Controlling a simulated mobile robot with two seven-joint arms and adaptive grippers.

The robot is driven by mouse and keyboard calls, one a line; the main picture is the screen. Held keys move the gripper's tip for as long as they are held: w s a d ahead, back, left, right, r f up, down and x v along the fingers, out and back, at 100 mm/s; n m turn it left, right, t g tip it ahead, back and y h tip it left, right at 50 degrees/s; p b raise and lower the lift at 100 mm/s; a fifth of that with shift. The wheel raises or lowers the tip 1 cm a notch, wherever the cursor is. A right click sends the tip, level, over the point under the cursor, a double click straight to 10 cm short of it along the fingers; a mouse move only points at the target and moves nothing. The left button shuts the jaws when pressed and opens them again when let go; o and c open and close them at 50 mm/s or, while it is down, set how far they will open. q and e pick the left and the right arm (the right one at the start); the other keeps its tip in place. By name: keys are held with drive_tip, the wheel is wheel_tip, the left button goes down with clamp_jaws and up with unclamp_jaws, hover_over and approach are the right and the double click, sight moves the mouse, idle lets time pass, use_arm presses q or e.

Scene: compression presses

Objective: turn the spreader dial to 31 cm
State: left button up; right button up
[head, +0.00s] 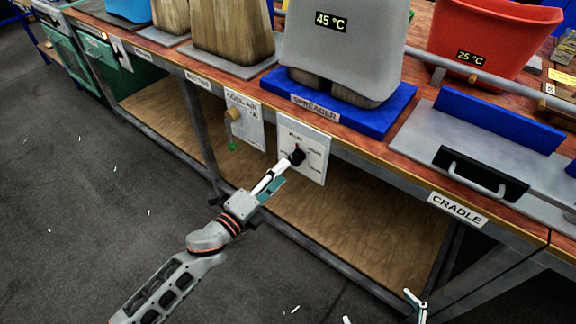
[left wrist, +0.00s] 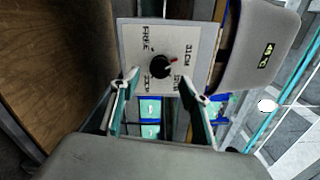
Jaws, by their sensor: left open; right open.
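The spreader dial is a black round knob (left wrist: 160,67) with a red pointer mark, on a white panel (left wrist: 140,35). In the left wrist view the red mark points up and right, toward the side of the "31CM" label (left wrist: 188,55); other labels are too small to read surely. In the head view the knob (head: 297,156) shows at my left gripper's tips. My left gripper (head: 286,164) is open; its fingers (left wrist: 158,78) stand either side of the knob. I cannot tell whether they touch it. My right gripper (head: 416,301) is open and empty at the bottom edge.
The "SPREADER" blue base (head: 385,115) carries a grey shell (head: 340,60) reading 45 °C above the panel. A "COOL AIR" panel (head: 243,115) with a knob is left of it. The "CRADLE" tray (head: 430,130) with handle stands right. The lower shelf (head: 370,225) is clear.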

use_arm(q)
drive_tip(key=v, duration=0.6)
drive_tip(key=shift+s+a, duration=0.1)
drive_tip(key=shift+a, duration=0.05)
drive_tip(key=s+a+f+n+g+y+p, duration=0.1)
drive_tip(key=s+a+f+n+y+p, duration=0.1)
drive_tip(key=s+n, duration=0.5)
drive_tip(key=s+a+f+n+g+y+p, duration=0.1)
drive_tip(key=s+a+f+n+y+p, duration=0.1)
drive_tip(key=s+a+n+p, duration=0.3)
drive_tip(key=s+a+f+n+g+y+p, duration=0.2)
drive_tip(key=s+a+n+y+p, duration=0.2)
drive_tip(key=s+n, duration=0.7)
drive_tip(key=s+a, duration=0.1)
drive_tip(key=s, duration=0.1)
drive_tip(key=shift+s+a, duration=0.3)
drive_tip(key=shift+s, duration=0.1)
use_arm(e)
drive_tip(key=shift+m, duration=0.4)
drive_tip(key=r, duration=0.2)
drive_tip(key=s+r, duration=0.1)
drive_tip(key=r, duration=0.2)
drive_tip(key=shift+s+a+r, duration=0.1)
drive_tip(key=shift+s+r, duration=0.05)
drive_tip(key=shift+r, duration=0.05)
